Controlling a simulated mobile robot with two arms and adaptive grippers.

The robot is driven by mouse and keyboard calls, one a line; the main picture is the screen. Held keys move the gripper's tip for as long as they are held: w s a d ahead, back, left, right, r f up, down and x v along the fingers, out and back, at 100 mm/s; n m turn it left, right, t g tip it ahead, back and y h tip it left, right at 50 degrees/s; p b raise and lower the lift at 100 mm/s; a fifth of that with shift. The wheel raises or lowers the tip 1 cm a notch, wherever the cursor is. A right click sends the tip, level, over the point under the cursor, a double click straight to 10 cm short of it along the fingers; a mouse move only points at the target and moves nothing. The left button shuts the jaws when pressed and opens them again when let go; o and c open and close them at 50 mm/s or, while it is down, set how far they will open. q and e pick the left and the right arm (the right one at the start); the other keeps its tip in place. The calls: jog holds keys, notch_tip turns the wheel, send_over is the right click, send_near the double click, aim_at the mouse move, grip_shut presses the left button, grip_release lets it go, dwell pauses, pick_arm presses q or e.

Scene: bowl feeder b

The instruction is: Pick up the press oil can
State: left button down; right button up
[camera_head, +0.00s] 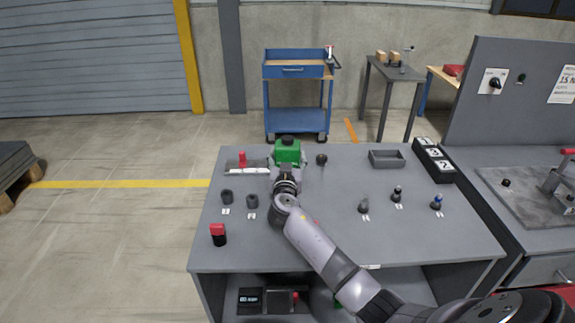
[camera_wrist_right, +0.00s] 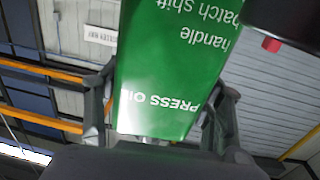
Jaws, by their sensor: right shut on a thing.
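The press oil can (camera_head: 287,152) is green with a dark cap and stands out near the back edge of the grey workbench (camera_head: 320,225). In the right wrist view the green can (camera_wrist_right: 175,70) fills the middle, with its white "PRESS OIL" lettering upside down. My right gripper (camera_head: 286,172) is shut on the can, one finger on each side of it. The head view does not show clearly whether the can's base touches the bench. The gripper hides its lower front. My left gripper is not in view.
A red-topped item (camera_head: 242,160) is close left of the can, and a small dark knob (camera_head: 321,159) is close right. A grey tray (camera_head: 387,159) lies at the back right. Dark cups and a red-capped container (camera_head: 218,235) stand at the left. Several small tools stand at the right.

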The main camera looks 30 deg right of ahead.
jog(key=c, duration=0.5)
jog(key=shift+r, duration=0.1)
jog(key=shift+c, duration=0.5)
